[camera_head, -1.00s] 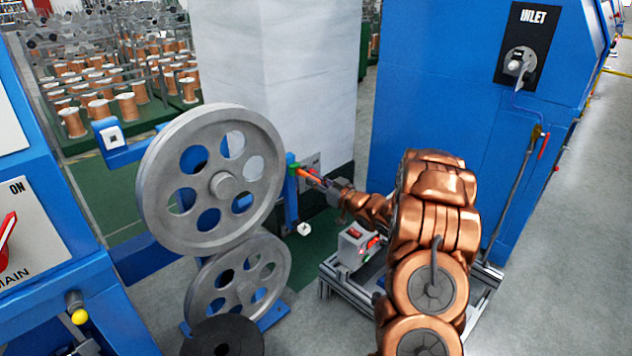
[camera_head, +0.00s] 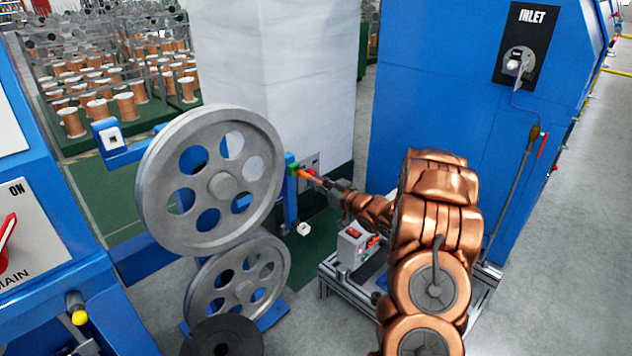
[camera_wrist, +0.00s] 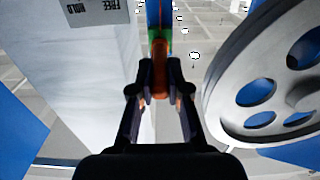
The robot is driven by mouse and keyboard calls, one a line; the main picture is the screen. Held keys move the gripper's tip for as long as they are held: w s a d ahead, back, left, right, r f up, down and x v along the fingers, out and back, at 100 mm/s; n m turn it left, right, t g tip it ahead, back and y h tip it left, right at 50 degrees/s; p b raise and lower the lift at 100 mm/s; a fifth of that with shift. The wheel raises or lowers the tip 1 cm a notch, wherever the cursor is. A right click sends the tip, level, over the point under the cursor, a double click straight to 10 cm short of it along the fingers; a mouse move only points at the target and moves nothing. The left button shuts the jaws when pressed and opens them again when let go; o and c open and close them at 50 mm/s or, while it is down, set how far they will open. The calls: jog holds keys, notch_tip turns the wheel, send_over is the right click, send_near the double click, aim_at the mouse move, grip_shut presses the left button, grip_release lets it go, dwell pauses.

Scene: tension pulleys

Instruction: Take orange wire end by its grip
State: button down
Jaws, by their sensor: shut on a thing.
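The orange wire end's grip (camera_head: 305,173) sticks out from a green piece (camera_head: 292,168) on a blue post (camera_head: 291,197), just right of the large upper pulley. In the wrist view the orange grip (camera_wrist: 160,77) stands upright below the green piece. My gripper (camera_head: 322,182) reaches in from the right, with its fingers around the grip. In the wrist view my gripper (camera_wrist: 160,95) has one finger on each side of the orange grip and is closed on it. The fingers partly hide the grip's lower end.
A large grey pulley (camera_head: 265,160) stands close left of the grip, with a second pulley (camera_head: 215,295) below it. A white pillar (camera_head: 280,70) is behind. The blue INLET cabinet (camera_head: 440,90) stands to the right. Grey floor (camera_head: 560,260) is clear at the far right.

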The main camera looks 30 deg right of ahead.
jog(key=shift+p+v, duration=0.3)
jog(key=shift+v, duration=1.25)
dwell(0.8)
jog(key=shift+a, duration=0.1)
